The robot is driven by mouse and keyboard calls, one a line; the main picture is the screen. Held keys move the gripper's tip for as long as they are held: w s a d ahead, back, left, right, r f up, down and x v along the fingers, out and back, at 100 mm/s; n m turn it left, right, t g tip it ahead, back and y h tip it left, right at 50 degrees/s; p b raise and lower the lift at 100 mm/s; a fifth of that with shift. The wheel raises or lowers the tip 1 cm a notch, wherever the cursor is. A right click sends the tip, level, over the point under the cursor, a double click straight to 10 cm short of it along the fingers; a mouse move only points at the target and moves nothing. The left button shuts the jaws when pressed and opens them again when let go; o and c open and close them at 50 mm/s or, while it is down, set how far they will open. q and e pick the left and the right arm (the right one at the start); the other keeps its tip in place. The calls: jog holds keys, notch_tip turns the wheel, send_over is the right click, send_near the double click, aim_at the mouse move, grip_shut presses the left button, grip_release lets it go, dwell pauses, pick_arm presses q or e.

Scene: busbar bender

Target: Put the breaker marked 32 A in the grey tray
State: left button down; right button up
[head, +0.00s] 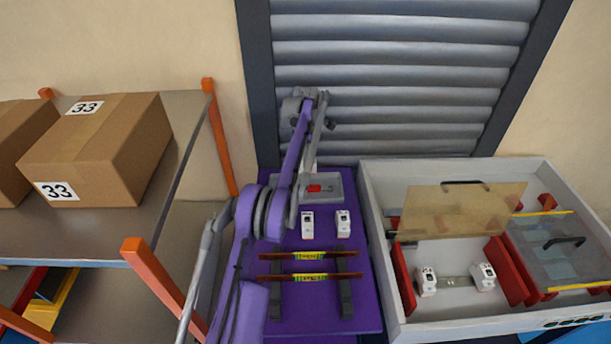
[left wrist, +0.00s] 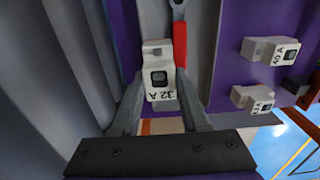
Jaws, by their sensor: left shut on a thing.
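The breaker marked 32 A (left wrist: 159,78) is white with a dark square window. My left gripper (left wrist: 160,88) is shut on it, one finger on each side. In the head view my left arm reaches over the purple bench and hides most of the gripper and breaker. The grey tray (head: 334,185) is at the back of the bench. The held breaker is over or inside the tray, close beside a red-handled tool (left wrist: 180,42); I cannot tell whether it touches the floor. Two other white breakers stand in front of the tray, at left (head: 307,224) and right (head: 343,223).
Two bars with yellow labels (head: 309,256) lie across dark supports on the purple bench (head: 361,268). A large pale enclosure (head: 377,235) with two more breakers and clear covers stands right. A shelf with boxes (head: 100,150) is left. A grey shutter (head: 400,80) closes the back.

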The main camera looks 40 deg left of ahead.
pick_arm(q)
jog(key=shift+s+f, duration=0.15)
jog(key=shift+f, duration=2.65)
jog(key=shift+f, duration=0.2)
jog(key=shift+c, duration=2)
grip_release()
jog(key=shift+r, duration=0.1)
